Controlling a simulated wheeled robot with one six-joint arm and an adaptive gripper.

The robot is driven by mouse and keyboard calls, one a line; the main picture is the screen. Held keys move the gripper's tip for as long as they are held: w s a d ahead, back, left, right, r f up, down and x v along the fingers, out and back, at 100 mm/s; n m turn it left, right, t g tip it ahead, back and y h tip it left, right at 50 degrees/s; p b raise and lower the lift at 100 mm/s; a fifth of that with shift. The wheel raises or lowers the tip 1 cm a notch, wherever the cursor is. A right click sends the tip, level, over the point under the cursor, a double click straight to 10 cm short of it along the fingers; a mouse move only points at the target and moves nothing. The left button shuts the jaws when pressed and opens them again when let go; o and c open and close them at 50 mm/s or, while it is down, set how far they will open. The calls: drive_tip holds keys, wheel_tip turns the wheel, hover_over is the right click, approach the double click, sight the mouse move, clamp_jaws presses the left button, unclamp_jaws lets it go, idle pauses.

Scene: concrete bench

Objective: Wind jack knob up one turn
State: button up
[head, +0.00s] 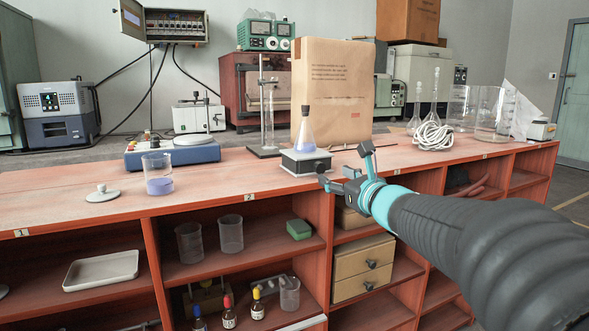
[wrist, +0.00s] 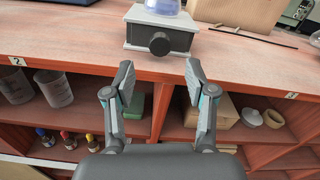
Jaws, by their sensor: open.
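The lab jack (head: 306,162) stands near the front edge of the bench, a low dark box with a pale top and base. A conical flask with blue liquid (head: 305,137) stands upright on it. In the wrist view the jack (wrist: 180,36) is straight ahead, with its round black knob (wrist: 160,44) on the face toward me. The flask's base (wrist: 163,6) shows above it, cut off by the picture's edge. My gripper (head: 343,168) is just in front of the bench, right of the jack. In the wrist view my gripper (wrist: 159,75) is open and empty, its fingers short of the knob.
A brown paper bag (head: 333,85) stands behind the jack, and a retort stand (head: 263,115) is behind it to the left. A beaker of blue liquid (head: 158,175) is farther left. Coiled white cable (head: 433,136) lies right. Open shelves (head: 245,242) lie below the bench edge.

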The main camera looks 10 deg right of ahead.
sight(321, 169)
drive_tip(key=x, duration=0.6)
drive_tip(key=shift+p, duration=0.3)
clamp_jaws()
